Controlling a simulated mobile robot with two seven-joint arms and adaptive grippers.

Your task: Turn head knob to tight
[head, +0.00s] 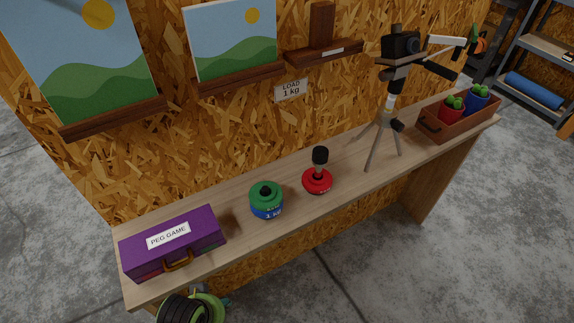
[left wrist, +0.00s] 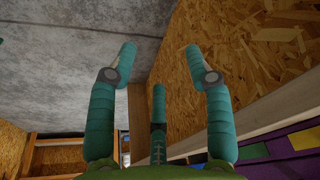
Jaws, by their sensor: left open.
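A tripod (head: 385,122) stands on the plank bench with a black camera (head: 401,45) on its head. A dark handle (head: 440,70) sticks out from the head to the right. A white bar with a green and an orange part (head: 474,42) lies right of the camera; I cannot tell which part is the head knob or how it is set. My left gripper (left wrist: 158,60) is open and empty in the left wrist view. In the head view my left arm is at the bottom left, below the bench's front edge, far from the tripod. My right gripper is not in view.
On the bench (head: 340,205) stand a purple peg game box (head: 205,232), green and blue weights (head: 266,200), a red weight with a black-topped post (head: 317,181) and a brown tray (head: 452,130) with red and blue cups. Pictures and ledges line the wall behind.

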